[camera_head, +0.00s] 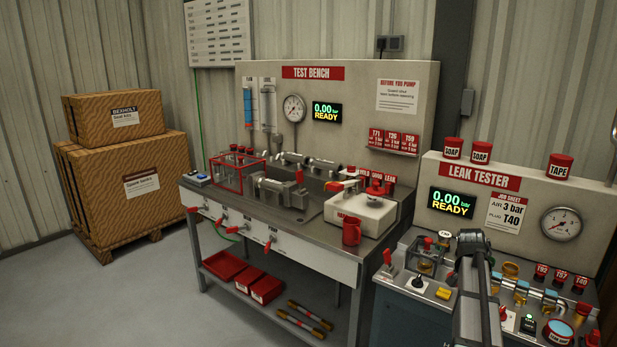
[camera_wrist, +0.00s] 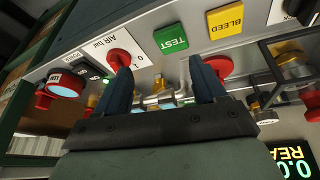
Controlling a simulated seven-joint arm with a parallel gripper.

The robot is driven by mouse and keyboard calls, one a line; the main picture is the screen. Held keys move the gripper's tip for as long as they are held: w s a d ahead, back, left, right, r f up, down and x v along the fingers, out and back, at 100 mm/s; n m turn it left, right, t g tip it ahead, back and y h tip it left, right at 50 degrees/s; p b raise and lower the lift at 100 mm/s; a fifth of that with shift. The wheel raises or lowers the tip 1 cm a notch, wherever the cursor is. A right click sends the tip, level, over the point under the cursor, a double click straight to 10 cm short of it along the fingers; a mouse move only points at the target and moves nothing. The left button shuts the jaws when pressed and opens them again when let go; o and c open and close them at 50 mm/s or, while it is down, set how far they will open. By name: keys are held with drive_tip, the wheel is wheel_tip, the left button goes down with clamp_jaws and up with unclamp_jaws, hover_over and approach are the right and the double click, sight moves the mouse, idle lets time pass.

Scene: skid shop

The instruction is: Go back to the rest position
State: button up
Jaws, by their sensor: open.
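My gripper (camera_wrist: 162,72) shows in the wrist view with its two dark fingers spread apart. Nothing is held between them. A metal fitting with a brass part (camera_wrist: 160,98) shows in the gap, beyond the fingers; I cannot tell how far off it is. A red knob (camera_wrist: 120,58) of the AIR bar dial is close by the left fingertip, and another red knob (camera_wrist: 218,66) is behind the right one. In the head view my arm reaches over the leak tester bench (camera_head: 411,262); the fingertips cannot be made out there.
The leak tester panel (camera_head: 480,222) with gauge and READY display stands behind the arm. Green TEST (camera_wrist: 170,38) and yellow BLEED (camera_wrist: 226,20) labels are near the fingers. Boxes (camera_head: 125,190) stand further left; the floor between is clear.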

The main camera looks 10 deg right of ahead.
drive_tip(key=a+f, duration=0.2)
drive_tip(key=a+f+n, duration=0.1)
drive_tip(key=a+f, duration=0.1)
drive_tip(key=a, duration=0.1)
drive_tip(key=a+f+n, duration=0.1)
drive_tip(key=a+f, duration=0.1)
drive_tip(key=shift+s+a+f, duration=0.2)
drive_tip(key=shift+a+f, duration=0.05)
drive_tip(key=shift+a, duration=0.1)
drive_tip(key=s+a+f+n+g+y, duration=0.2)
drive_tip(key=s+a+f, duration=0.4)
drive_tip(key=a+f, duration=0.5)
drive_tip(key=s+a+f+n+g+y, duration=0.1)
drive_tip(key=s+a+f+n, duration=0.2)
drive_tip(key=s+a+f, duration=0.8)
drive_tip(key=s+a+f+n+g, duration=0.1)
drive_tip(key=s+a+f, duration=0.3)
drive_tip(key=s+f, duration=0.2)
drive_tip(key=s+a+f+n+g, duration=0.2)
drive_tip(key=s+a+f, duration=0.2)
drive_tip(key=s, duration=0.7)
drive_tip(key=s+a+f+n+g+y, duration=0.1)
drive_tip(key=s+a+f+g, duration=0.1)
drive_tip(key=s+a+f, duration=0.3)
drive_tip(key=s+f, duration=0.3)
drive_tip(key=shift+s+n, duration=0.15)
drive_tip(key=shift+n, duration=0.25)
